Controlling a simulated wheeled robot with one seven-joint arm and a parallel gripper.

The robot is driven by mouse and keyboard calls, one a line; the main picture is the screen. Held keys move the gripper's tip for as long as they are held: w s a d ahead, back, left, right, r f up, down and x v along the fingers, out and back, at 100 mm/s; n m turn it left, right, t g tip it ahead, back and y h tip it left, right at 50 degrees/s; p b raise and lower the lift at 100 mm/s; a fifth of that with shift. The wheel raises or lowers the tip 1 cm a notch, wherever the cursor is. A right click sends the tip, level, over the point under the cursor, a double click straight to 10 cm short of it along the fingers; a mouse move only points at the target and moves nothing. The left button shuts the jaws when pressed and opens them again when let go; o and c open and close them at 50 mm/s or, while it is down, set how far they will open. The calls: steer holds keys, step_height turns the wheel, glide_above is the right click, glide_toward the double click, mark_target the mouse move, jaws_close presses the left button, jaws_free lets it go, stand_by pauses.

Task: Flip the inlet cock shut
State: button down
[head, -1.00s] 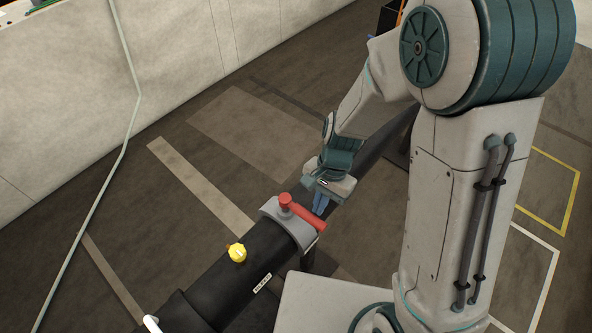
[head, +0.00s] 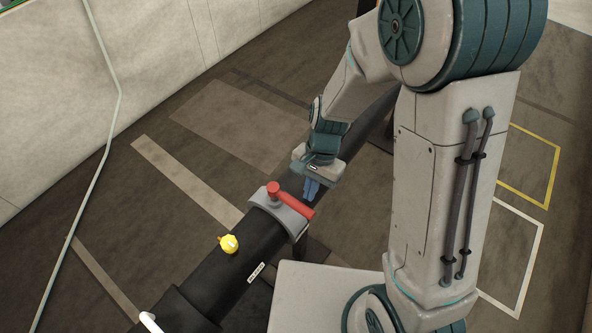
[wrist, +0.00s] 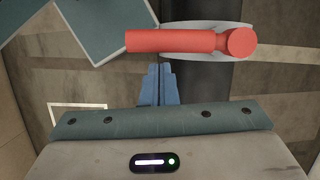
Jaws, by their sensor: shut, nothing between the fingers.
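The inlet cock has a red lever handle (head: 292,204) on a grey collar (head: 262,204) around a black pipe (head: 215,268). The lever lies across the pipe, from its round pivot at upper left toward lower right. In the wrist view the red lever (wrist: 175,41) runs left from its round hub, just beyond my fingertips. My gripper (head: 311,190) is shut and empty, with its blue fingers next to the lever on the far side. In the wrist view my gripper (wrist: 158,70) points at the lever's side; I cannot tell whether they touch.
A yellow knob (head: 228,243) and a white label (head: 256,272) sit on the pipe nearer to me. A white handle (head: 150,322) shows at the bottom edge. The pipe continues behind my gripper. Open floor lies left of the pipe, before a pale wall.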

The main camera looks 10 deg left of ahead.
steer(key=w+d+v, duration=0.1)
steer(key=w+v, duration=0.1)
steer(key=v, duration=0.9)
steer(key=shift+d+f, duration=0.2)
steer(key=shift+d, duration=0.05)
steer(key=shift+w, duration=0.15)
steer(key=s+d+r+n+t, duration=0.2)
steer(key=s+d+r+t, duration=0.1)
steer(key=d, duration=0.4)
steer(key=s+d+r+n+t+h, duration=0.1)
steer(key=s+d+r+n+t, duration=0.1)
steer(key=s+d+r, duration=0.4)
steer(key=shift+d+r+n+t, duration=0.35)
steer(key=shift+d+t, duration=0.25)
steer(key=shift+d, duration=0.2)
steer(key=shift+s, duration=0.1)
